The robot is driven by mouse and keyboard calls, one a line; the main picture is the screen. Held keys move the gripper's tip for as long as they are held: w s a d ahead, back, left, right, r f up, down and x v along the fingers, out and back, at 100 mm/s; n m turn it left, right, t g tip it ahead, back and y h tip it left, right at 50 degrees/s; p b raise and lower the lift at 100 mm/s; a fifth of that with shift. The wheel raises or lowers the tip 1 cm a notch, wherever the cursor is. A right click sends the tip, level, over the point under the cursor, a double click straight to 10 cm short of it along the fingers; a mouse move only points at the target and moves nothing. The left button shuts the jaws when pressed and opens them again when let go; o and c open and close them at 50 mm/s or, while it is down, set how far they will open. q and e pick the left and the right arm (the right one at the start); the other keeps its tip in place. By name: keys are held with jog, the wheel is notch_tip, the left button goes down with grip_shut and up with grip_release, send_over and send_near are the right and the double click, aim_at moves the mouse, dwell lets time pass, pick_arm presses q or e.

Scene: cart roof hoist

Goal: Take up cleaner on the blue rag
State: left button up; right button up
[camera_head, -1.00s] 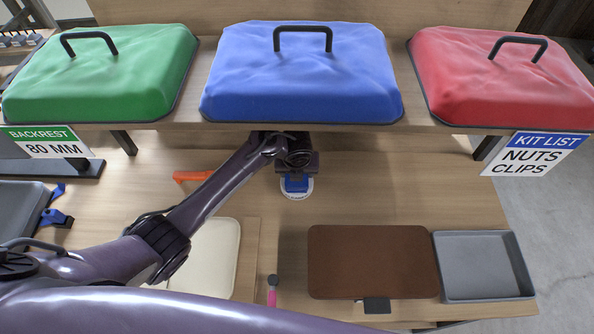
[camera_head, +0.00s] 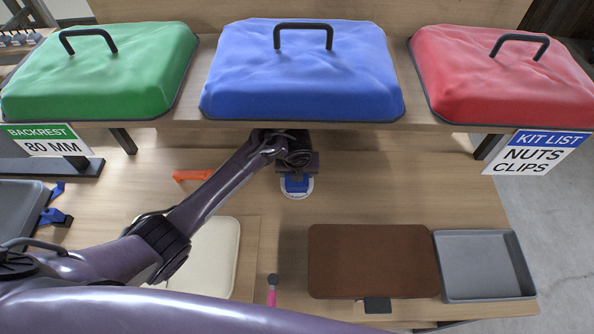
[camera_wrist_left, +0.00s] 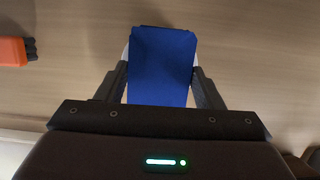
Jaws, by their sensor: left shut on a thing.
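The blue rag (camera_head: 296,183) is a small blue pad held in my left gripper (camera_head: 297,172), under the shelf edge in the middle of the table. In the left wrist view the rag (camera_wrist_left: 161,66) sits between the two fingers of my left gripper (camera_wrist_left: 161,88), which is shut on it. A round white dish (camera_head: 297,196) shows just below and around the rag. Small white edges also show beside the rag in the wrist view. The cleaner itself is hidden, and I cannot tell whether the rag touches the dish. My right gripper is not in view.
Green (camera_head: 100,80), blue (camera_head: 302,85) and red (camera_head: 505,85) covers with handles sit on the shelf above. An orange tool (camera_head: 191,175) lies left of the dish. A brown board (camera_head: 372,262) and grey tray (camera_head: 484,265) are front right.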

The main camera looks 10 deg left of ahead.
pick_arm(q)
jog(key=shift+f, duration=0.35)
dwell(1.3)
jog(key=shift+r, duration=0.1)
